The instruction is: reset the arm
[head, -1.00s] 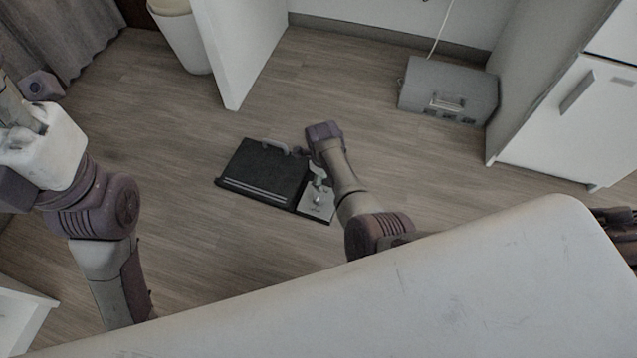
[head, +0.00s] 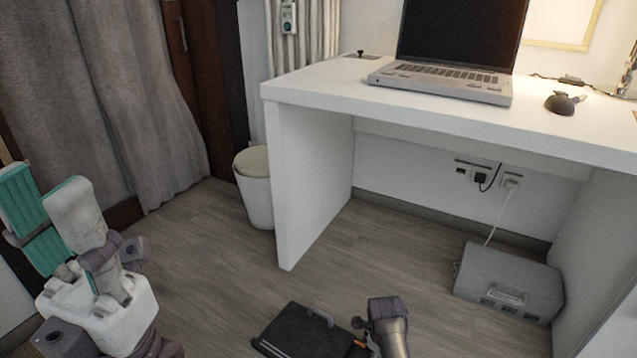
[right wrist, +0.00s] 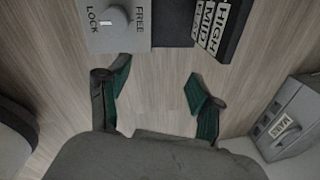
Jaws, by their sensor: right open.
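My left gripper (head: 52,218) is at the left of the head view, pointing up. Its two teal-padded fingers are apart, with nothing seen between them. Part of my right arm (head: 388,322) shows at the bottom of the head view, above the floor; its gripper cannot be made out there. In the right wrist view my right gripper (right wrist: 160,98) is open and empty, its teal-padded fingers wide apart over the wood floor.
A black flat device (head: 305,333) lies on the floor beside my right arm; its knob panel (right wrist: 118,28) shows in the wrist view. A grey box (head: 508,283) stands under the white desk (head: 440,115), which holds a laptop (head: 445,85). A bin (head: 255,190) stands left.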

